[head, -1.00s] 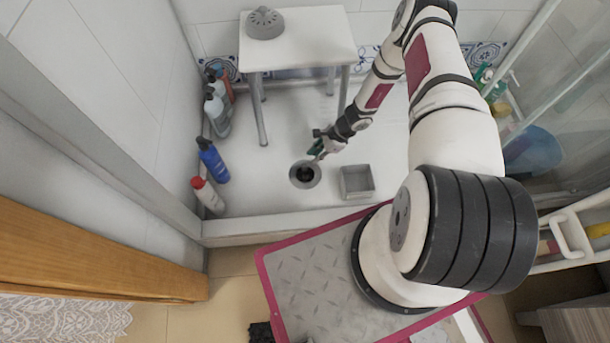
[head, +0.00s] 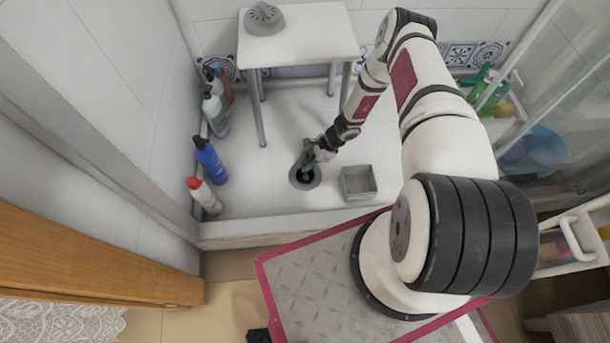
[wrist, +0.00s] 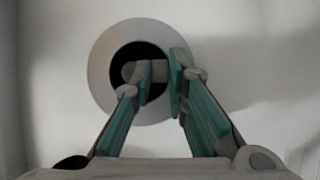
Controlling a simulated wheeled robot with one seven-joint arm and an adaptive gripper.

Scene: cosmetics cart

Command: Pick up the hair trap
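The drain (head: 296,182) is a round grey ring with a dark hole in the white shower floor; it also shows in the wrist view (wrist: 103,75). A small grey bar-like piece (wrist: 129,71) shows in the hole, behind my fingertips. It may be part of the hair trap; the rest is hidden in the dark. My gripper (head: 307,160) points down over the drain. In the wrist view its two green-padded fingers (wrist: 160,78) overlap the hole, with a narrow gap between the tips. I see no clear grasp, and contact with the grey piece cannot be told.
A grey box (head: 358,183) stands right of the drain. A white stool (head: 300,45) behind bears a grey domed, slotted piece (head: 264,18). Several bottles (head: 211,160) line the left wall. A raised ledge (head: 270,229) edges the shower in front.

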